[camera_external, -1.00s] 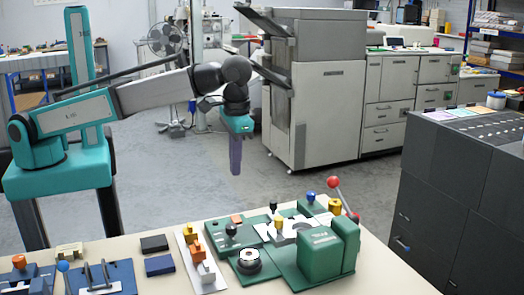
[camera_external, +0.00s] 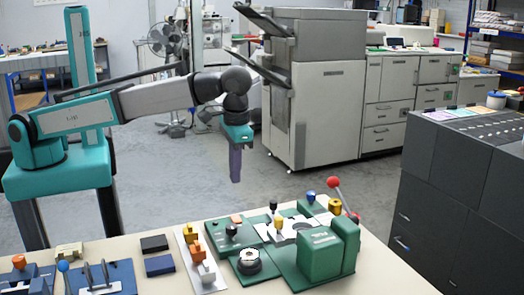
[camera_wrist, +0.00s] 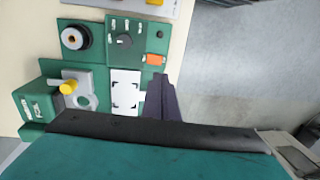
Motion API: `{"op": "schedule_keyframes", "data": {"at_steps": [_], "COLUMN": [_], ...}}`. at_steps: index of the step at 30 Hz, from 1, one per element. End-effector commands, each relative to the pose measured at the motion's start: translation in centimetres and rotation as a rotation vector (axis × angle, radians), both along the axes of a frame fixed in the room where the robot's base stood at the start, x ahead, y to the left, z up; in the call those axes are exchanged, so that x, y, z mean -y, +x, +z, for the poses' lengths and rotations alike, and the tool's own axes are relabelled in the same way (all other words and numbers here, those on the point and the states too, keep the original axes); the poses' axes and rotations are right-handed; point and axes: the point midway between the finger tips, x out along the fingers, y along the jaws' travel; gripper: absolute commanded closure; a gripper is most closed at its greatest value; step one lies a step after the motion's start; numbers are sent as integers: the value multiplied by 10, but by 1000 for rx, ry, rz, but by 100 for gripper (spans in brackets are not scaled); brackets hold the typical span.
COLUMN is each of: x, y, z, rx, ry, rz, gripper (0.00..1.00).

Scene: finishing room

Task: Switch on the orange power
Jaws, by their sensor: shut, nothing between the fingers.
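A small orange switch (camera_external: 236,218) sits on the green machine panel on the bench. In the wrist view the orange switch (camera_wrist: 154,59) lies at the panel's edge, beside a black knob (camera_wrist: 124,41) and a small black button (camera_wrist: 160,34). My gripper (camera_external: 235,180) is shut and empty, pointing down above and behind the bench. In the wrist view its dark fingertips (camera_wrist: 161,78) appear just below the orange switch. They look apart from the panel in the external view.
The green machine also carries a round black dial (camera_external: 249,261), a yellow knob (camera_external: 279,223) and a raised green block (camera_external: 320,254). A red-ball lever (camera_external: 333,182) rises at its right. A white strip with orange and yellow blocks (camera_external: 192,242) lies left.

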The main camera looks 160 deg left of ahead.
Motion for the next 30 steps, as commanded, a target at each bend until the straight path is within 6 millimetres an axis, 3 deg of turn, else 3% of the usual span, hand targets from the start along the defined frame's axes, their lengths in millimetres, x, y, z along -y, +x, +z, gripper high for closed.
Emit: {"op": "schedule_keyframes", "data": {"at_steps": [30], "x": [0], "y": [-13], "z": [-100], "rx": [-1], "ry": [-1], "rz": [0], "gripper": [100]}}
